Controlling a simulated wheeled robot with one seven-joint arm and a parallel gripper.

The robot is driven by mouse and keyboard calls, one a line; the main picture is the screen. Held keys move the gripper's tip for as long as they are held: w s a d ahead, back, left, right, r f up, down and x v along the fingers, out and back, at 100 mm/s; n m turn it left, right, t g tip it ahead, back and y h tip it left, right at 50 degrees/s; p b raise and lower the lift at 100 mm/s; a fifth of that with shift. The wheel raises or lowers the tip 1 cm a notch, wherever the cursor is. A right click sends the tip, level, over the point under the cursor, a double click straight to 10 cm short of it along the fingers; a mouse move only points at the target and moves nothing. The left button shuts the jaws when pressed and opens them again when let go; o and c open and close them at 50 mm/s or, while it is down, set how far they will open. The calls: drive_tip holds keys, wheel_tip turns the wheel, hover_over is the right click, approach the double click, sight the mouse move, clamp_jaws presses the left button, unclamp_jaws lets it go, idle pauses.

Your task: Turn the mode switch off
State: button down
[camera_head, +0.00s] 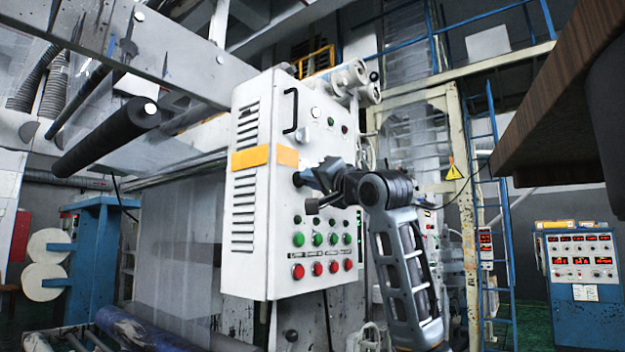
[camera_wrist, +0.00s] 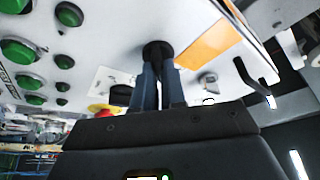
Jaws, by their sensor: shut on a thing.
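The mode switch appears to be the round black knob (camera_head: 298,179) on the front of the white control cabinet (camera_head: 272,215), just below the orange band. In the wrist view the knob (camera_wrist: 154,50) stands out from the panel between my fingertips. My gripper (camera_head: 316,178) reaches in from the right. Its two narrow fingers (camera_wrist: 159,75) are shut on the knob. The fingers partly cover the knob, and any marking that tells its setting cannot be read.
Green buttons (camera_head: 317,239) and red buttons (camera_head: 317,269) sit lower on the panel. A black handle (camera_head: 290,110) juts out above. In the wrist view a red-and-yellow button (camera_wrist: 101,110) and a grey switch (camera_wrist: 207,82) are close to my fingers. A dark roller (camera_head: 107,138) extends at left.

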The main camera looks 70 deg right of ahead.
drive_tip(key=shift+f+n, duration=0.15)
drive_tip(key=shift+n, duration=0.15)
drive_tip(key=shift+d+n+t+y+b, duration=0.1)
drive_tip(key=shift+n+t+y+b, duration=0.35)
drive_tip(key=shift+n+y+b, duration=2.45)
drive_tip(key=shift+d+n+t+y+b, duration=0.15)
drive_tip(key=shift+n+t+y, duration=0.65)
drive_tip(key=shift+n, duration=4.45)
drive_tip(key=shift+d+n+t+y+b, duration=0.15)
drive_tip(key=shift+n+y+b, duration=1.75)
drive_tip(key=shift+n, duration=2.15)
drive_tip(key=shift+p, duration=0.35)
drive_tip(key=c, duration=1.2)
unclamp_jaws()
drive_tip(key=shift+s, duration=0.1)
